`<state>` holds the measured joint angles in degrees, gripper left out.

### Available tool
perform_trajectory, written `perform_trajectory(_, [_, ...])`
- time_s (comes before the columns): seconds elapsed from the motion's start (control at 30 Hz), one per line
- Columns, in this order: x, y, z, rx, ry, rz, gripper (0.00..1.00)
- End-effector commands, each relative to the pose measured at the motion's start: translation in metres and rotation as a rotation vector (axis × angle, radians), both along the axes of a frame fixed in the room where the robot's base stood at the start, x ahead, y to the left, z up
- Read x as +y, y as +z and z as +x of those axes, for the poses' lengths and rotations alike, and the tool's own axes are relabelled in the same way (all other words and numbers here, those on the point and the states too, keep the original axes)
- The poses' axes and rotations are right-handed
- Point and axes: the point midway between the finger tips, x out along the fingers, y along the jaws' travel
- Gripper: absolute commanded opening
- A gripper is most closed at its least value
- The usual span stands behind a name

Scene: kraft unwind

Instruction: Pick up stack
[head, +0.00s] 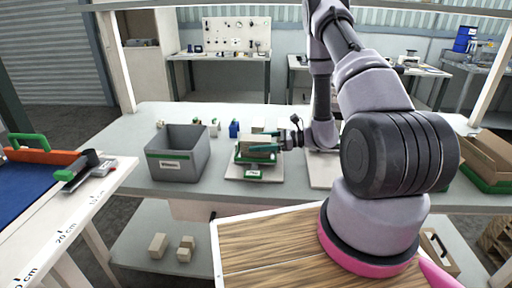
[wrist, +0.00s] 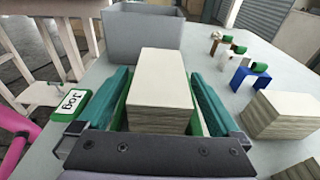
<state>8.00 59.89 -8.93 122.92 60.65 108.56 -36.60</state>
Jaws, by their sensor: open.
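A pale stack (wrist: 160,80) of sheets with layered sides sits in the middle of the wrist view. It also shows in the head view (head: 257,139), partly hidden by my gripper. Green parts of a holder (wrist: 194,118) show beside its lower sides. My gripper (wrist: 160,76) is open, with one teal finger on each side of the stack. A narrow gap shows by the right finger; contact on the left is hard to tell. In the head view my gripper (head: 272,143) reaches the stack from the right.
A grey bin (head: 178,166) stands left of the stack; it is just beyond it in the wrist view (wrist: 142,38). A green "Jog" sign (wrist: 72,104) is beside the left finger. Another stack (wrist: 282,116) and a blue bracket (wrist: 247,76) stand to the right.

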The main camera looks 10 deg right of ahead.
Motion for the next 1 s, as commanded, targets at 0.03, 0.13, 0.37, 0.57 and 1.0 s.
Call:
perform_trajectory(0.03, [0.005,-0.001,0.001,0.0,0.002,0.0,1.0])
perform_trajectory(0.13, [0.009,-0.001,0.003,0.0,0.0,0.0,1.0])
perform_trajectory(0.37, [0.009,-0.001,0.003,0.0,0.0,0.0,0.89])
perform_trajectory(0.57, [0.009,-0.001,0.003,0.0,0.0,0.0,0.12])
perform_trajectory(1.0, [0.008,0.011,0.003,-0.001,0.0,0.0,0.0])
